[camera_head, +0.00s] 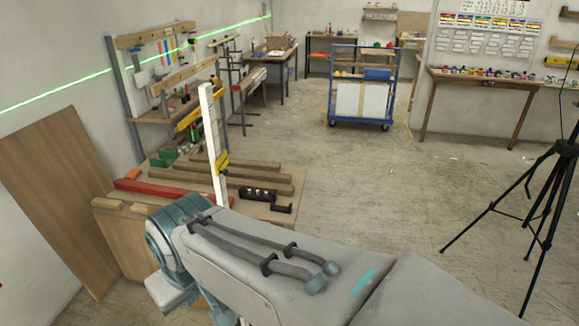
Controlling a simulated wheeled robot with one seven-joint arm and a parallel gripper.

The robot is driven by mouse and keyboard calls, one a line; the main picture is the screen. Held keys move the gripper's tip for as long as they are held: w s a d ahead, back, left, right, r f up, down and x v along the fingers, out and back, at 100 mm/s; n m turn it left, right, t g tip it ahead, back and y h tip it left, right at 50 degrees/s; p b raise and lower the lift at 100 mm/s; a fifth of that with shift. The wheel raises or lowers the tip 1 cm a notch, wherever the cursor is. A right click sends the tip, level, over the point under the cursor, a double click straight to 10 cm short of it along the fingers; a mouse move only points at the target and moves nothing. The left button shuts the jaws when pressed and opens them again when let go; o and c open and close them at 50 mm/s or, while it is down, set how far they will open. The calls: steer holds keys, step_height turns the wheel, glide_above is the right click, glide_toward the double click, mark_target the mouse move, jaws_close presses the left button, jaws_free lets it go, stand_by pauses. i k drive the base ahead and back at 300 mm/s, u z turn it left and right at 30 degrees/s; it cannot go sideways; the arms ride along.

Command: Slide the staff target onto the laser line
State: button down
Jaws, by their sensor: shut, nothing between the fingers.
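A white upright staff (211,132) stands at the work table, its lower end partly hidden behind my arm. A small yellow piece (222,162), which looks like the staff target, sits on the staff's lower half, well below its top. The bright green laser line (62,92) runs slanting across the left wall, rising to the right in the picture. In this view the line passes above the staff's top. My arm fills the lower middle of the picture. My gripper cannot be made out.
The work table (150,208) holds wooden beams (240,172), a red beam (165,193) and a black tool (258,194). A wooden panel (60,205) leans on the left wall. A black tripod (552,200) stands right. A blue cart (360,122) stands farther back on open floor.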

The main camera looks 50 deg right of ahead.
mark_target(221, 163)
steer(key=z, duration=0.85)
steer(key=i, duration=0.8)
steer(key=u, duration=0.3)
